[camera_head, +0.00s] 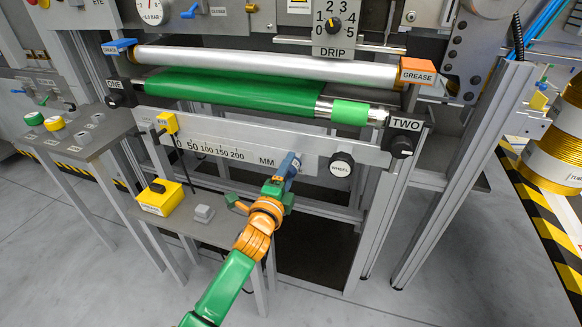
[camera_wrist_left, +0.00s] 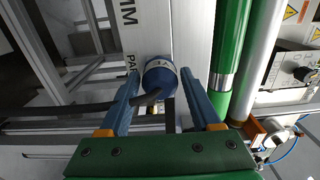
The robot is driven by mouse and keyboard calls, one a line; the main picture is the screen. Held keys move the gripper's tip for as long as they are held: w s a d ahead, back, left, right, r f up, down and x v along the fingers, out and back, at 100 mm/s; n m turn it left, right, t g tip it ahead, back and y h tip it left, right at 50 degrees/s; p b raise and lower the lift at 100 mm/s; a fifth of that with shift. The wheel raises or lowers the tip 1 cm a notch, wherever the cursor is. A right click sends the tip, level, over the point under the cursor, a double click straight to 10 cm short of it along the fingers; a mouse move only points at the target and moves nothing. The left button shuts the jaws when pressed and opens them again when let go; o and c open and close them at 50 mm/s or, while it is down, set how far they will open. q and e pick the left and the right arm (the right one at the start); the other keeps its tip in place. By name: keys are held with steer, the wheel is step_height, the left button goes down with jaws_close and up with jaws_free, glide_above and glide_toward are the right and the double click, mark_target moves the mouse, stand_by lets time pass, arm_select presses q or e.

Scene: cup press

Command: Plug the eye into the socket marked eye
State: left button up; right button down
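The eye (camera_wrist_left: 160,80) is a blue round plug with a white lettered band and a dark cable. In the wrist view it is by the white panel, near lettering that starts "PA". My left gripper (camera_wrist_left: 160,98) has its two blue fingers spread, one on each side of the eye; I cannot tell whether they touch it. In the head view my left gripper (camera_head: 287,168) is at the scale panel and mostly hides the eye. My right gripper is not in view.
Green and silver rollers (camera_head: 235,88) lie above. A yellow box (camera_head: 159,196) and a grey block (camera_head: 203,214) stand on the low shelf. Open floor is in front.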

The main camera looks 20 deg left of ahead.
arm_select(q)
jaws_close()
steer(key=shift+s+p, duration=0.35)
steer(key=shift+s, duration=0.1)
steer(key=shift+s, duration=0.25)
steer(key=shift+s+a+p, duration=0.1)
steer(key=shift+s+p, duration=0.7)
steer(key=shift+s, duration=0.45)
